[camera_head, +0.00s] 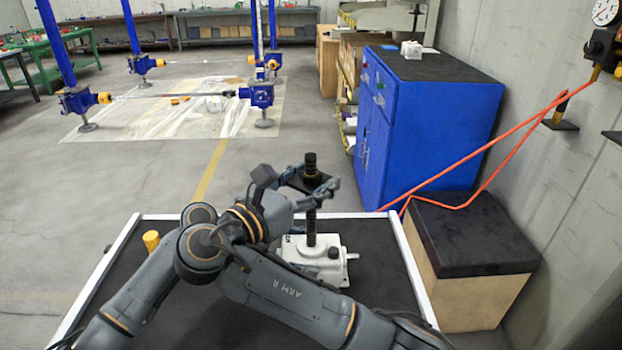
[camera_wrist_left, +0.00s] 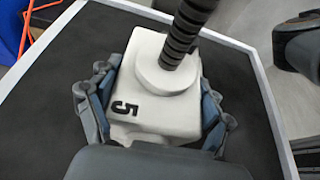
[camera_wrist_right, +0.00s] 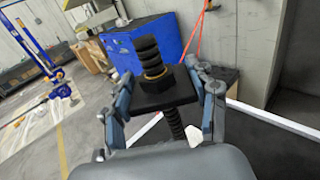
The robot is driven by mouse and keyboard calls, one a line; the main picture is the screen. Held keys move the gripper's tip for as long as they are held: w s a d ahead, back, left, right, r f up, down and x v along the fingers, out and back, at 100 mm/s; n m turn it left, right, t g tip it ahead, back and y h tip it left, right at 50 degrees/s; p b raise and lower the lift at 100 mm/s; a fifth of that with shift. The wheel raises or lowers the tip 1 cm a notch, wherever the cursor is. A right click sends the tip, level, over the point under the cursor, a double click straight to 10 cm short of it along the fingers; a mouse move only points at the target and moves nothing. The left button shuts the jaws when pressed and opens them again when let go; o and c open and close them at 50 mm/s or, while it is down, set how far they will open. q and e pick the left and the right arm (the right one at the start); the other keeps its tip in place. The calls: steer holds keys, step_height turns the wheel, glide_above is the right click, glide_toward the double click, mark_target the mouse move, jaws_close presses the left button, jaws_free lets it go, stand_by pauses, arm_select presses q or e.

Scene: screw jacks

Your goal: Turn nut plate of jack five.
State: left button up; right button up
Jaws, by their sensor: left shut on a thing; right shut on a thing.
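Jack five has a white body (camera_head: 330,262), marked 5 in the left wrist view (camera_wrist_left: 178,100), and stands upright on the black table top. A black threaded screw (camera_head: 311,222) rises from it. The nut plate (camera_wrist_right: 165,95), a dark square plate, sits high on the screw, with a nut and a gold ring above. My right gripper (camera_wrist_right: 163,84) is shut on the nut plate, one finger on each side. My left gripper (camera_wrist_left: 158,85) is shut around the white body. In the head view my arms hide part of the body and of the plate.
The black table top (camera_head: 380,270) has a white rim. A yellow cylinder (camera_head: 151,240) stands near its left edge. A blue cabinet (camera_head: 430,130) and a box with a dark lid (camera_head: 470,240) are behind and to the right. Orange hose (camera_head: 490,150) hangs by the wall.

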steer(key=shift+r, duration=0.2)
steer(key=o, duration=0.9)
steer(key=shift+o, duration=1.2)
steer(key=shift+f, duration=0.1)
step_height(320, 180, up, 10)
steer(key=shift+w+f, duration=0.1)
